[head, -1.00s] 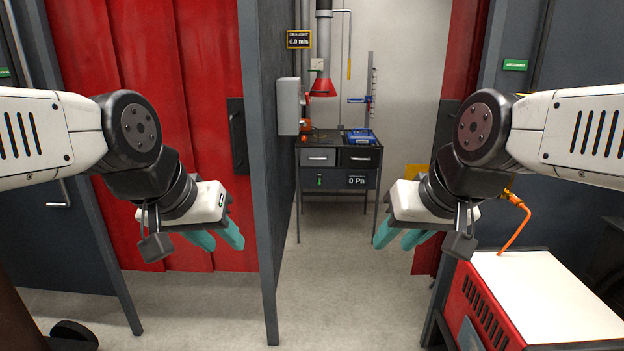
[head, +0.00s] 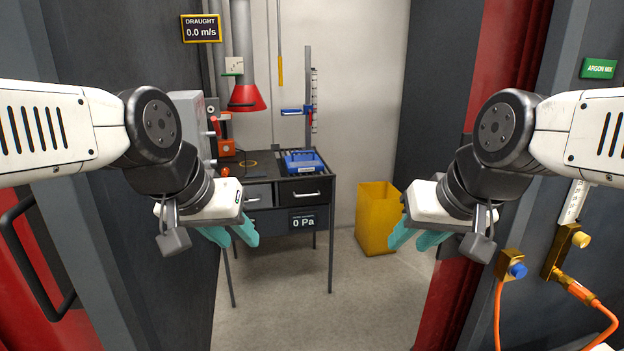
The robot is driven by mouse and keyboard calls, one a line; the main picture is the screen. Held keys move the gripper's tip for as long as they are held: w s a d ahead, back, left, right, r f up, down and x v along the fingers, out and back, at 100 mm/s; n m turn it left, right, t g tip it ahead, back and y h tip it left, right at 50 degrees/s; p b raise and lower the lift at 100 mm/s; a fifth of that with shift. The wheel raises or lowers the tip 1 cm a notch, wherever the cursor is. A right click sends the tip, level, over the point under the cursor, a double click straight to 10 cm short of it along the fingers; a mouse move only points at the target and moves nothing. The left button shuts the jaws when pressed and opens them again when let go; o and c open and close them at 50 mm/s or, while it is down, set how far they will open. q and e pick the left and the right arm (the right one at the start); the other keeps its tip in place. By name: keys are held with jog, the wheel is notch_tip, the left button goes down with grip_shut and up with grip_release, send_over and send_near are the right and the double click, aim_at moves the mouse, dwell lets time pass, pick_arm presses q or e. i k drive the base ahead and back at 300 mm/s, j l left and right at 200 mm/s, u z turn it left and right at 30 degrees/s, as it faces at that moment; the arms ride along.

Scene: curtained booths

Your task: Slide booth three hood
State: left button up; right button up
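The red cone hood (head: 247,97) hangs at the lower end of a grey vertical duct (head: 241,45), above the left part of a dark workbench (head: 290,190). My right gripper (head: 418,238) is at the right, in front of the yellow bin's right side, also with fingers apart and empty. Neither gripper touches the hood.
A grey wall box (head: 188,118) with a red lever stands left of the bench. A draught sign (head: 201,28) reads 0.0 m/s; a bench display (head: 303,222) reads 0 Pa. A blue tray (head: 303,162) sits on the bench. A yellow bin (head: 378,222) stands right. Floor between is clear.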

aim_at(246, 96)
jog(key=i+j, duration=0.1)
jog(key=i, duration=0.85)
jog(key=i+j+z, duration=0.1)
jog(key=i, duration=0.85)
jog(key=i+l+u, duration=0.1)
jog(key=i+u, duration=0.35)
jog(key=i+l+u, duration=0.2)
jog(key=u, duration=0.25)
jog(key=i+j+u, duration=0.1)
jog(key=j+u, duration=0.15)
